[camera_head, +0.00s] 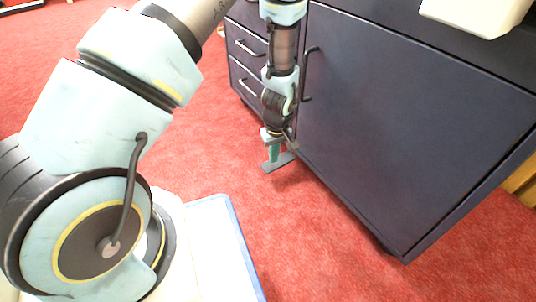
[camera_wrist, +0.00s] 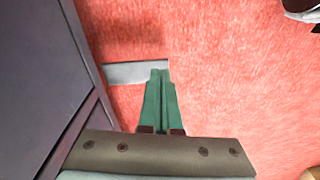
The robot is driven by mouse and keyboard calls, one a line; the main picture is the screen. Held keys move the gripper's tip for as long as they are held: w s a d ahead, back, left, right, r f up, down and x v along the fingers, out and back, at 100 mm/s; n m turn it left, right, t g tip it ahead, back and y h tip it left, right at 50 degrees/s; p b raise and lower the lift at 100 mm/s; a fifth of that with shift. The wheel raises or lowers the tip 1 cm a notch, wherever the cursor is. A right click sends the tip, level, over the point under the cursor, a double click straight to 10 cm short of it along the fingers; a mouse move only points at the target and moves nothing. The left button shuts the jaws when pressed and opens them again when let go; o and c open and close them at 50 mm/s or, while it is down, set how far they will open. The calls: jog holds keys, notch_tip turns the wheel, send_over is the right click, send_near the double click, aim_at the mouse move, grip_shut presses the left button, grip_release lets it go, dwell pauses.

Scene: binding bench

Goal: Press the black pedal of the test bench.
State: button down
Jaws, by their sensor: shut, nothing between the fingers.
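The pedal (camera_head: 285,160) is a flat, dark grey bar low at the foot of the dark blue cabinet, sticking out over the red carpet. In the wrist view it is a grey strip (camera_wrist: 132,73) that reaches from the cabinet side to the fingertips. My gripper (camera_head: 272,158) points down with its green fingers shut and empty. In the wrist view the fingertips (camera_wrist: 160,72) lie over the pedal's outer end and hide part of it. I cannot tell whether they touch it.
The dark blue cabinet (camera_head: 400,130) stands right beside my gripper, with a door, a door handle (camera_head: 308,75) and drawers (camera_head: 247,65) at its left. Open red carpet (camera_head: 340,250) lies in front. A pale object (camera_head: 475,15) sits at the top right.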

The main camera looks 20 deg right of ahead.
jog(key=r, duration=0.1)
jog(key=r+p, duration=0.1)
jog(key=r, duration=0.3)
jog(key=shift+s+p, duration=0.25)
jog(key=shift+p, duration=0.1)
jog(key=w+a+r+p, duration=0.45)
jog(key=a+r, duration=0.35)
jog(key=r, duration=0.4)
jog(key=s+a+r+m+p, duration=0.1)
jog(key=s+a+r+p, duration=0.25)
jog(key=a+r, duration=0.85)
jog(key=s+a+r+m+p, duration=0.15)
jog(key=a+r+p, duration=0.25)
jog(key=a+r, duration=0.85)
notch_tip(320, 180, up, 38)
jog(key=d+p, duration=0.2)
jog(key=p, duration=3.4)
jog(key=shift+f+n+p, duration=0.15)
jog(key=shift+n+p, duration=0.2)
